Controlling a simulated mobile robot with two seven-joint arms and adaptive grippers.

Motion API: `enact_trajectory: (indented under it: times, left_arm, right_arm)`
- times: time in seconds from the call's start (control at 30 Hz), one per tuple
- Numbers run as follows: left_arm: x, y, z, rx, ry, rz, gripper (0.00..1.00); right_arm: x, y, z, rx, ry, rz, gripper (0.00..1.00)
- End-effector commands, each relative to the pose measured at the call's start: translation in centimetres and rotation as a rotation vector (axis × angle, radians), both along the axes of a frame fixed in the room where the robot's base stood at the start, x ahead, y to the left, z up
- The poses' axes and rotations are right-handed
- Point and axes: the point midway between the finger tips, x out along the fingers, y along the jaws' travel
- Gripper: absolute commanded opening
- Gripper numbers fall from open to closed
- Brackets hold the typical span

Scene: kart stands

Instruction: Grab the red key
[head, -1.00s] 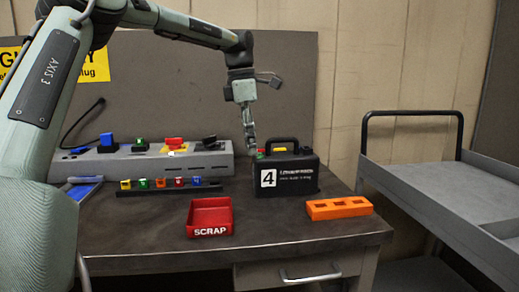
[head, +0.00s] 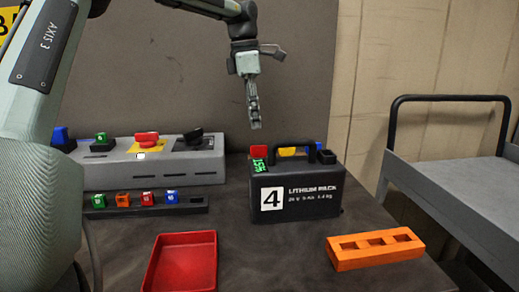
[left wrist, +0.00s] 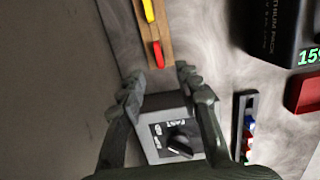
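A red piece that looks like the red key (head: 258,151) shows behind the black pack in the head view, its lower part hidden. In the left wrist view the red key (left wrist: 157,54) stands on a wooden strip (left wrist: 167,25), beside a yellow one (left wrist: 149,10). My left gripper (head: 255,122) hangs above and behind the pack's left end, over the red key and apart from it. In the left wrist view my left gripper (left wrist: 160,77) has its fingers spread, with nothing between them; the red key lies just beyond the tips. My right gripper is not in view.
The black lithium pack (head: 300,199) stands in front of the keys. A grey console (head: 105,172) with a knob and a rack of small coloured blocks (head: 188,210) are at left. A red tray (head: 183,266) and an orange block (head: 375,248) lie in front. A grey cart (head: 455,175) is at right.

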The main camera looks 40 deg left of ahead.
Motion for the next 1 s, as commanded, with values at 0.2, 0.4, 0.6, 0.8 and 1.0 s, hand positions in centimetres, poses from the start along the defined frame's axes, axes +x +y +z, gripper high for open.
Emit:
enact_trajectory:
  times: [0.2, 0.4, 0.6, 0.8, 1.0]
  left_arm:
    - [0.2, -0.2, -2.6, -0.001, 0.005, 0.0, 0.34]
    - [0.9, -0.3, -5.4, -0.001, 0.006, 0.001, 0.34]
    - [1.1, -0.5, -7.2, -0.001, 0.002, 0.0, 0.34]
    - [1.2, -0.4, -7.2, -0.001, 0.001, 0.0, 0.34]
    - [1.1, -0.4, -7.2, -0.001, 0.001, 0.0, 0.11]
  right_arm:
    - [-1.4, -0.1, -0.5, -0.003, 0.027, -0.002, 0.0]
    - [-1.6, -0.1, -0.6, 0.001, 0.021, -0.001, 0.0]
    - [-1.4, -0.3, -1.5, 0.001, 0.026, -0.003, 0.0]
    - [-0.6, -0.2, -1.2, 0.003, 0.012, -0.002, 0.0]
    - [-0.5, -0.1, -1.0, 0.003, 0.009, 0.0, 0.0]
